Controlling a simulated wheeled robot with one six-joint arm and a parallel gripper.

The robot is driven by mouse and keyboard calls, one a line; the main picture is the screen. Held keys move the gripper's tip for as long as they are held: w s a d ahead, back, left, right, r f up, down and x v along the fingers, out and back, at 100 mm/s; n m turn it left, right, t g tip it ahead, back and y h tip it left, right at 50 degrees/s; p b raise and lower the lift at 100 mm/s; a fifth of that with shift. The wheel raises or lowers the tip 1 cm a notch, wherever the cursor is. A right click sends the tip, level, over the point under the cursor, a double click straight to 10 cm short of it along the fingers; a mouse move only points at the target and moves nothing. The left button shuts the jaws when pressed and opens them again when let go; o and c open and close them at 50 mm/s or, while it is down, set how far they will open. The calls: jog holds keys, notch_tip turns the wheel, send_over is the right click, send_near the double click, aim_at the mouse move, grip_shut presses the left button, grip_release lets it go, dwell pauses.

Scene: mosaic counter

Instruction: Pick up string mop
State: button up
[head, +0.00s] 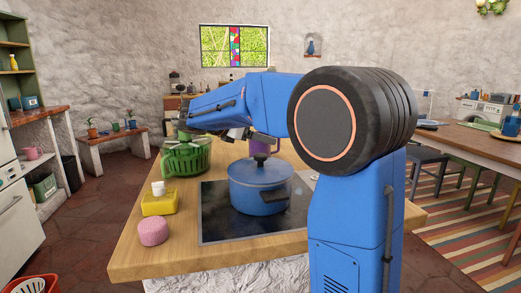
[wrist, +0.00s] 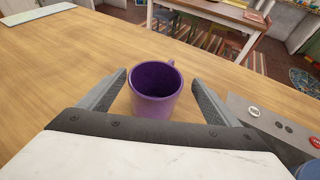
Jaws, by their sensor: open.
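I cannot make out a string mop in either view. My gripper (wrist: 160,78) is open in the wrist view, with its two fingers spread to either side of a purple mug (wrist: 155,103). The mug stands upright on the wooden counter, its handle on the far side. Gaps show between the mug and both fingers, so it is not gripped. In the head view the purple mug (head: 266,145) shows partly behind my arm and the blue pot. The gripper's fingers are hard to make out there.
A blue lidded pot (head: 258,188) stands on the black cooktop (head: 218,224). A green basket (head: 186,158), yellow block (head: 158,203) and pink round item (head: 153,232) sit at its left. The wooden counter (wrist: 55,65) is mostly clear left of the mug. Control buttons (wrist: 254,112) lie right of the gripper.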

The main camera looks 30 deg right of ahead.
jog(key=shift+w+a+f+x, duration=0.1)
jog(key=shift+x, duration=0.95)
jog(key=shift+w+a+f+x, duration=0.1)
jog(key=shift+f+x, duration=0.05)
jog(key=shift+x, duration=0.95)
jog(key=shift+w+f+x, duration=0.1)
jog(key=shift+w+x, duration=0.05)
jog(key=shift+x, duration=0.9)
jog(key=c, duration=1.3)
